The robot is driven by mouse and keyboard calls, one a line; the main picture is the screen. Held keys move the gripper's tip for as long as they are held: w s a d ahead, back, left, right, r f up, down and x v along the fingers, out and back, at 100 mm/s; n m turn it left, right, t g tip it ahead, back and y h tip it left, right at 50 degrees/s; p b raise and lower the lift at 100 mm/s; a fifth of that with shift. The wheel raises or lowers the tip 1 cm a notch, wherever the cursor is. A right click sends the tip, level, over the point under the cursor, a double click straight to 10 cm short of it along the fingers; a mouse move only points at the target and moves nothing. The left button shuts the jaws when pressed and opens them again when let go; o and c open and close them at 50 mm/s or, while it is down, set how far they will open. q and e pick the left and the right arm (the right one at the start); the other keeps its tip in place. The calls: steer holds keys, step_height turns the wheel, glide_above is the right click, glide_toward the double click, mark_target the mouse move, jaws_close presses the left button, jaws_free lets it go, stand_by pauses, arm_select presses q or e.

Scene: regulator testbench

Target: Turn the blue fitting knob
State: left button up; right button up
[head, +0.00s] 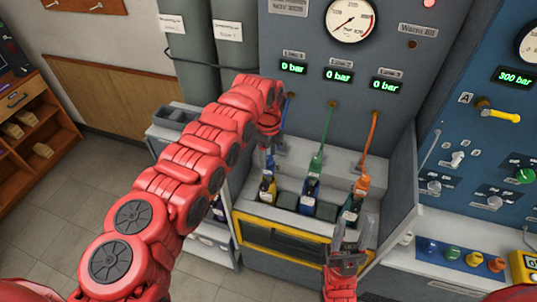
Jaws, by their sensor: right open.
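A blue fitting (270,162) shows above the leftmost bottle (267,189) in the bench recess, at the lower end of the blue hose line. My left arm reaches across from the left and bends down at the bench. My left gripper (270,142) is above the blue fitting. Its fingers are small and mostly hidden by my wrist, so I cannot tell their opening or whether they touch the fitting. My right gripper (355,236) is open and empty, in front of the rightmost bottle, near the yellow-framed front edge.
A green fitting (316,165) and an orange fitting (362,184) stand to the right on their own hoses. Three displays (338,76) read 0 bar. A grey side wall (405,185) bounds the recess. Coloured knobs (453,252) sit on the right ledge.

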arm_select(q)
jaws_close()
steer(key=shift+n+b, duration=1.05)
steer(key=shift+n, duration=0.05)
stand_by(1.4)
steer(key=shift+o, duration=0.6)
jaws_free()
